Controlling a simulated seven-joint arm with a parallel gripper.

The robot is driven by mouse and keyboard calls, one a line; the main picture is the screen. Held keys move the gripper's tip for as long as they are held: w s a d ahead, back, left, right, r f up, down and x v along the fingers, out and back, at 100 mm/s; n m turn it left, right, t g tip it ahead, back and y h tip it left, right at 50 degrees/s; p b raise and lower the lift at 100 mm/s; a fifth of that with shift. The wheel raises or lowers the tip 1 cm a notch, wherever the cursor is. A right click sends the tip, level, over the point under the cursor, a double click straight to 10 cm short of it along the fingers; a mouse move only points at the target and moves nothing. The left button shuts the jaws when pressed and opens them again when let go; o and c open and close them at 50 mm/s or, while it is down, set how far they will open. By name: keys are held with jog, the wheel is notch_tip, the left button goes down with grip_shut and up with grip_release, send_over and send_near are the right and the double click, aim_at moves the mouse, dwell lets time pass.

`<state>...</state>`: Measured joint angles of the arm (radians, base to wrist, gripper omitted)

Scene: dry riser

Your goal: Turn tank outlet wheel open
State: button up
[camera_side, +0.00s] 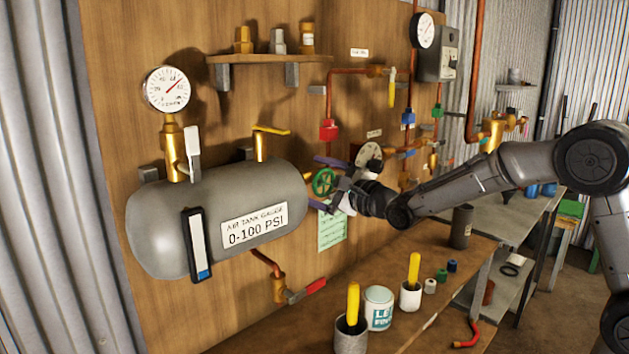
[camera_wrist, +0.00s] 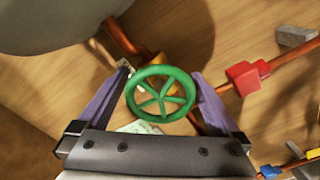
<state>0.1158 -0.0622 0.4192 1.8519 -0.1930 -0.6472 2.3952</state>
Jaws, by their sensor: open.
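The green spoked wheel (camera_side: 324,182) is at the right end of the grey air tank (camera_side: 170,222), in front of the wooden panel. In the wrist view the wheel (camera_wrist: 161,94) lies between the two purple fingers of my gripper (camera_wrist: 162,92). The fingers are open, one on each side of the rim. The right finger is very near the rim; I cannot tell whether it touches. In the side view my gripper (camera_side: 325,184) reaches the wheel from the right, and the wheel is partly hidden behind it.
A copper pipe with a red fitting (camera_wrist: 247,76) runs right of the wheel. A red-handled valve (camera_side: 306,291) hangs below the tank. The bench holds a white tin (camera_side: 379,307) and cups with yellow-handled tools. A pressure gauge (camera_side: 167,89) stands above the tank.

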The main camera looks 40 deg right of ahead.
jog(key=shift+w, duration=0.15)
jog(key=shift+c, duration=0.2)
jog(key=c, duration=1.1)
jog(key=shift+c, duration=0.2)
jog(key=shift+n, duration=0.3)
jog(key=n, duration=0.6)
jog(key=shift+r, duration=0.1)
jog(key=n, duration=0.3)
jog(key=shift+n, duration=0.4)
jog(key=shift+r+n, duration=0.1)
jog(key=shift+n, duration=1.7)
